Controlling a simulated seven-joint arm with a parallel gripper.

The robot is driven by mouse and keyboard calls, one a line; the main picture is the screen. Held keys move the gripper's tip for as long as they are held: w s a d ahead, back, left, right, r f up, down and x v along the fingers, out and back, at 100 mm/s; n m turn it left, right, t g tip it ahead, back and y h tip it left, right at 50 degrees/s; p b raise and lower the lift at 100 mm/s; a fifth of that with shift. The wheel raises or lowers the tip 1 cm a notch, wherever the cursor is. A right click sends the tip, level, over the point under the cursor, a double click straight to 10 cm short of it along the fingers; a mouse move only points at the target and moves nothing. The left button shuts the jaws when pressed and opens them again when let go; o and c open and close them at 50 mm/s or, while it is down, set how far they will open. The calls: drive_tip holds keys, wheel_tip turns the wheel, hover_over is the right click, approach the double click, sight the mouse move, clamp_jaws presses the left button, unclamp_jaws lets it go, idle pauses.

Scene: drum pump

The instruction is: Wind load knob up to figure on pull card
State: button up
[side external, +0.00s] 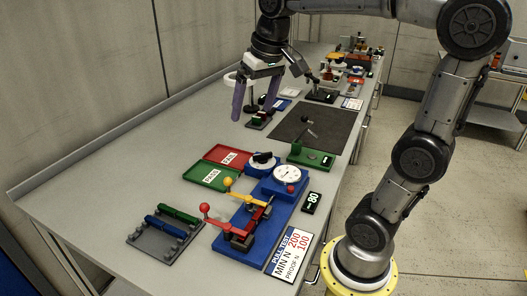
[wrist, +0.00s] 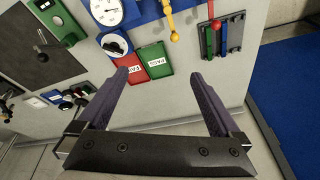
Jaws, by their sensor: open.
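The pull card (side external: 291,256) lies at the table's front edge and reads MIN N 200, PROOF N 100. The load knob (side external: 263,158), black on a white dial, sits on a blue block beside the round white gauge (side external: 287,174). The knob (wrist: 115,44) and gauge (wrist: 107,10) also show in the wrist view; the gauge needle is too small to read. A small black display (side external: 312,202) shows 80. My gripper (side external: 252,112) is open and empty, above the table behind the knob and apart from it. Its fingers (wrist: 157,76) point toward the trays in the wrist view.
Red FAIL (side external: 229,156) and green PASS (side external: 211,178) trays lie left of the knob. A blue fixture (side external: 240,236) carries red- and yellow-balled levers. A grey rack (side external: 165,238) holds green and blue bars. A dark mat (side external: 305,127) and a green block (side external: 313,157) lie beyond.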

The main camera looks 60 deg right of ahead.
drive_tip(key=w+d+f+m+g, duration=0.2)
drive_tip(key=w+d+f+m, duration=0.15)
drive_tip(key=w+d, duration=0.45)
drive_tip(key=g, duration=0.1)
hover_over(263, 154)
wheel_tip(263, 154, down, 7)
drive_tip(key=shift+m+y, duration=0.4)
drive_tip(key=shift+m, duration=0.05)
wheel_tip(263, 154, down, 14)
drive_tip(key=shift+w+r, duration=0.1)
drive_tip(key=shift+r, duration=0.15)
drive_tip(key=shift+c, duration=0.3)
drive_tip(key=c, duration=1.1)
drive_tip(key=shift+m, duration=0.5)
drive_tip(key=o, duration=1.2)
drive_tip(key=shift+c, duration=0.2)
